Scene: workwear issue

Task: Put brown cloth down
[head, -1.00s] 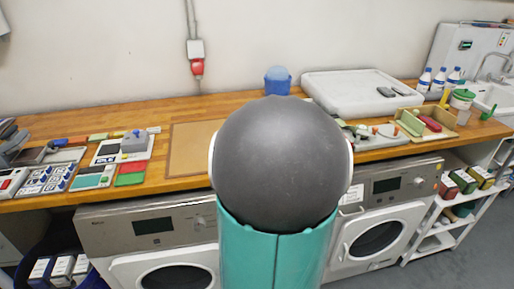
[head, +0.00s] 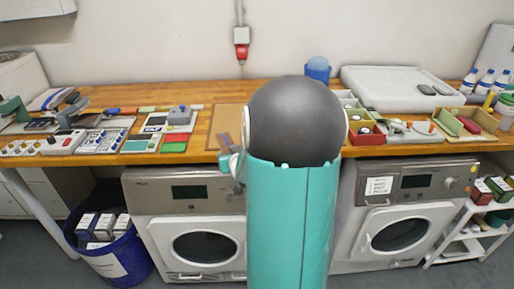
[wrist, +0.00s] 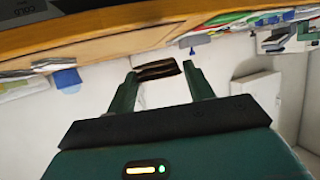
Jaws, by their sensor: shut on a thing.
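The brown cloth (wrist: 157,70) is a small dark brown strip in the wrist view. It lies across the gap between the two green fingertips of my gripper (wrist: 160,76). My gripper is shut on it and holds it up. In the head view my large arm link covers the middle of the bench, and the cloth cannot be seen there. A tan mat (head: 227,122) lies on the wooden bench (head: 215,92) just left of my arm and is partly hidden by it.
Devices and a red pad (head: 179,137) fill the bench left of the mat. A white tray (head: 385,88), a blue cup (head: 318,74) and small boxes are at right. Two washing machines (head: 185,190) stand under the bench, with a blue bin (head: 122,255) at lower left.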

